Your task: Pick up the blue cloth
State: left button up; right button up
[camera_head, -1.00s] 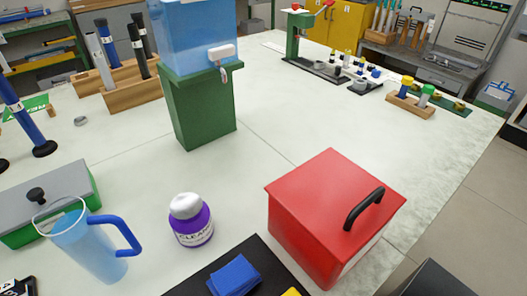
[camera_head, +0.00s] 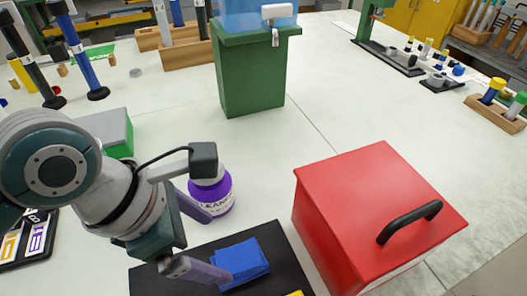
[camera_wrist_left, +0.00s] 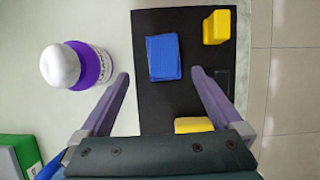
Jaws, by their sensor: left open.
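The blue cloth (camera_head: 243,264) is a folded pad lying on a black mat (camera_head: 290,262) at the bottom of the head view. It also shows in the left wrist view (camera_wrist_left: 163,57), ahead of the fingertips and between their lines. My left gripper (camera_head: 203,243) is open and empty, with its fingers close to the cloth in the head view. In the left wrist view its fingers (camera_wrist_left: 160,75) are spread to either side of the cloth. I cannot tell the exact height above the mat. My right gripper is not in view.
A purple bottle with a white cap (camera_head: 212,192) stands just left of the mat, near my left gripper. A red box with a black handle (camera_head: 375,215) stands right of the mat. Yellow blocks (camera_wrist_left: 216,27) lie on the mat. A green stand (camera_head: 252,75) is behind.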

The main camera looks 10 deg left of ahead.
aim_at(234, 260)
pick_arm(q)
jog(key=b+x, duration=0.1)
jog(key=x, duration=0.1)
jog(key=b+x, duration=0.1)
jog(key=x, duration=0.2)
jog(key=b+x, duration=0.1)
jog(key=x, duration=0.2)
jog(key=shift+s+d, duration=0.1)
jog(key=shift+s, duration=0.25)
jog(key=c, duration=1.3)
